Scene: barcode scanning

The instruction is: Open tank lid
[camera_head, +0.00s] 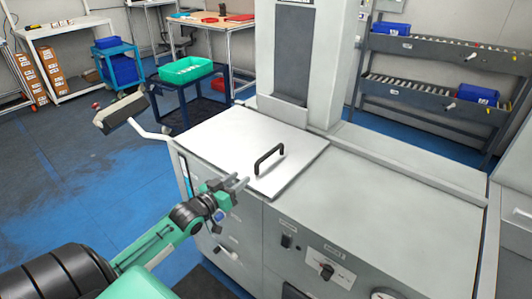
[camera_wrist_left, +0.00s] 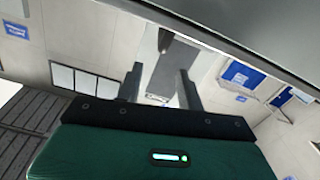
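The tank lid (camera_head: 225,145) is a flat, light grey panel lying shut on top of the grey machine (camera_head: 400,185). A black bar handle (camera_head: 268,158) stands up near its right side. My left gripper (camera_head: 237,182) is at the front edge of the lid, to the left of and nearer than the handle, and does not hold it. In the left wrist view its two fingers (camera_wrist_left: 160,88) are apart with nothing between them. The handle does not show clearly in that view. My right gripper is not in view.
A grey column (camera_head: 300,60) rises behind the lid. A monitor-like box on a bent arm (camera_head: 121,112) sticks out at the machine's left. A green bin (camera_head: 187,70) stands on a cart behind. Roller racks (camera_head: 430,90) stand at the back right. The space above the lid is clear.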

